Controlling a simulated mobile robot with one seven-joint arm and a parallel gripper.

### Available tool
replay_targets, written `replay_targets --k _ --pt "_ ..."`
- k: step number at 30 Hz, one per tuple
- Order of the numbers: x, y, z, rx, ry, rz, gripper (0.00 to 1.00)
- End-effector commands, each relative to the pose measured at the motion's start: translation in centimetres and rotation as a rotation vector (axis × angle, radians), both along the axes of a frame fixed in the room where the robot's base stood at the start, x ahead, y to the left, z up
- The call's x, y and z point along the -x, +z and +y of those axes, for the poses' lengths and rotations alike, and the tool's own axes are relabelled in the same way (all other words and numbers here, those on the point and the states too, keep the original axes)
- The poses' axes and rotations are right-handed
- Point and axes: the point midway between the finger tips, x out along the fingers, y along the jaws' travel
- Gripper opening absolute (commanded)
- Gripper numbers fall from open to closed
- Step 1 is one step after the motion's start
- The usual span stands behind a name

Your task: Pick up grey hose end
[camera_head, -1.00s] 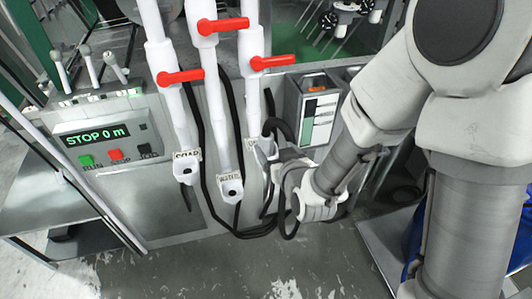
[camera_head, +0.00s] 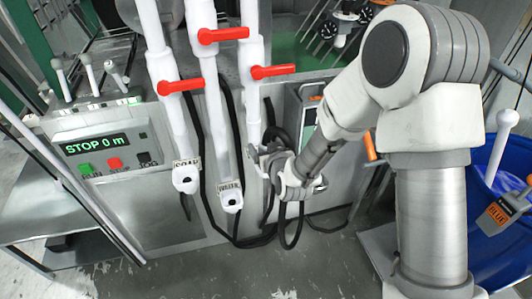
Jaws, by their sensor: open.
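My gripper (camera_head: 259,156) is open at the lower end of the third white pipe (camera_head: 251,95), right of the pipes marked SOAP (camera_head: 185,173) and WATER (camera_head: 230,195). My wrist comes in from the right and partly covers the pipe's outlet. Black hose (camera_head: 270,112) loops behind and beside my gripper and hangs below my wrist. I cannot make out a separate grey hose end; it may be hidden by my gripper. I cannot tell whether anything is between the fingers.
Red valve levers (camera_head: 272,71) stick out from the pipes above my gripper. A control panel (camera_head: 100,150) reading STOP 0 m stands at left. A blue tub (camera_head: 488,235) with a white-handled tool (camera_head: 504,140) is at right. Bare floor (camera_head: 190,272) lies in front.

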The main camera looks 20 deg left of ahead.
Motion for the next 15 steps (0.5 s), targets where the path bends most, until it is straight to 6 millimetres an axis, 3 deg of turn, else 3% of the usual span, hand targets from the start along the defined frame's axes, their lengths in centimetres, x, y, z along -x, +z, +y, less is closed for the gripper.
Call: replay_targets --k 9,15 --pt "-0.35 -0.22 0.24 0.001 0.000 0.001 0.83" --pt "-0.34 -0.20 0.23 0.000 0.001 0.000 0.47"
